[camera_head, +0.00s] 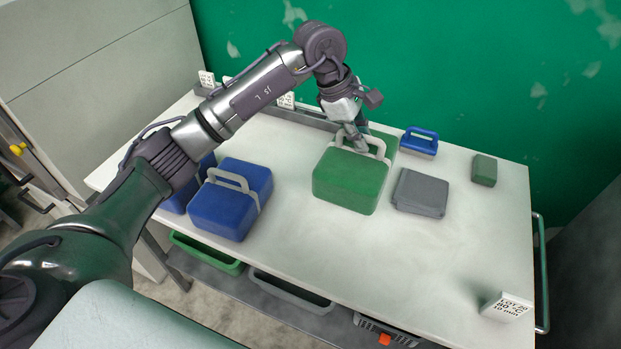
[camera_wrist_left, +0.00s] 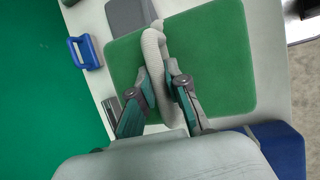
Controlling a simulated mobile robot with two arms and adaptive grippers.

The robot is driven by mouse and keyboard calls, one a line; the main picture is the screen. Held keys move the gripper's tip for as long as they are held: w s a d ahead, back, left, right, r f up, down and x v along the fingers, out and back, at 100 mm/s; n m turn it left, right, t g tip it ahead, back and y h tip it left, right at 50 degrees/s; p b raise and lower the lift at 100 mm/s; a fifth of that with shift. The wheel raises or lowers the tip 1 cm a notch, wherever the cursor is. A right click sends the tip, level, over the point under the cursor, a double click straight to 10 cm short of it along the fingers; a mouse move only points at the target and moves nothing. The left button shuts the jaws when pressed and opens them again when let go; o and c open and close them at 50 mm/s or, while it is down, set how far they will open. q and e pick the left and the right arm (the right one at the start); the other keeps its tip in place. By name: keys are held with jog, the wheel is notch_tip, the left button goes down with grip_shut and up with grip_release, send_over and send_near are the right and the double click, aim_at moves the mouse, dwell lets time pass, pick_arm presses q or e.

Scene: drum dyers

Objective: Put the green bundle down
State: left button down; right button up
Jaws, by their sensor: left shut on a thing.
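The green bundle (camera_head: 349,184) is a green block with a pale strap handle. It is at the middle of the white table, and I cannot tell whether it touches the top or hangs just above it. My left gripper (camera_head: 357,143) reaches down from above and is shut on the bundle's strap. In the left wrist view the gripper (camera_wrist_left: 163,92) has its fingers on either side of the pale strap, with the green bundle (camera_wrist_left: 215,62) behind them. My right gripper is not in view.
Blue bundles (camera_head: 228,204) stand to the left. A grey block (camera_head: 419,193), a small blue handled block (camera_head: 419,142) and a small dark green block (camera_head: 484,170) lie to the right. A label block (camera_head: 505,306) is at the front right. The front middle of the table (camera_head: 400,255) is clear.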

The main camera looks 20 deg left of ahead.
pick_arm(q)
jog(key=shift+w+a, duration=0.15)
jog(key=shift+a, duration=0.15)
jog(key=a+f+p, duration=0.6)
jog(key=a+f, duration=0.4)
jog(key=shift+w+a+f, duration=0.25)
jog(key=shift+a+f, duration=0.05)
jog(key=shift+f, duration=0.15)
jog(key=c, duration=1.2)
grip_release()
jog(key=shift+s, duration=0.1)
jog(key=shift+o, duration=0.2)
